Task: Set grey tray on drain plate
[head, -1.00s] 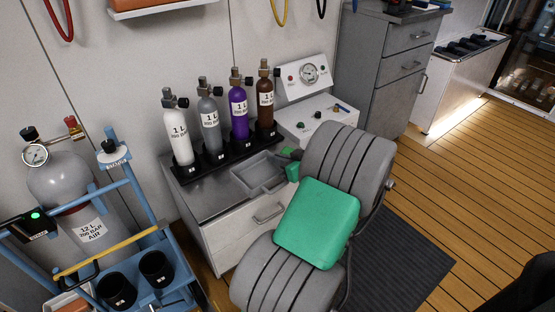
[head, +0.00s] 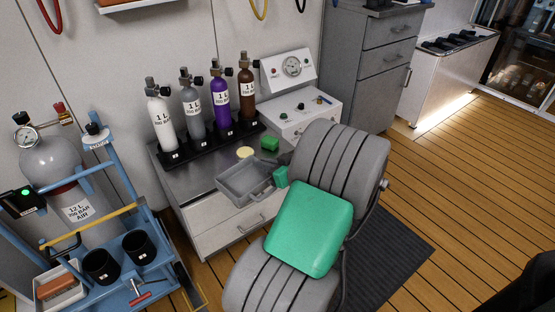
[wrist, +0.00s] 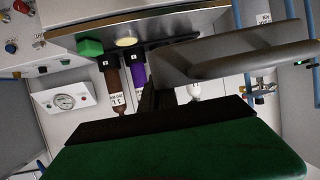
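The grey tray (head: 228,192) is a shallow open box, and it overlaps the counter's front edge in the head view. In the wrist view the tray (wrist: 235,64) is large and close at upper right, clear of the counter behind it. My gripper (head: 274,184) is at the tray's right side, mostly hidden behind my arm's green pad. In the wrist view its dark fingers (wrist: 150,98) meet the tray's edge and appear shut on it. I cannot clearly pick out the drain plate; the steel counter top (head: 205,180) lies below and behind the tray.
A yellow disc (head: 245,153) and a green block (head: 269,144) sit on the counter behind the tray. Several labelled bottles (head: 220,100) stand in a black rack at the wall. A gauge panel (head: 290,68) is right of them. A blue cylinder cart (head: 115,270) stands at left.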

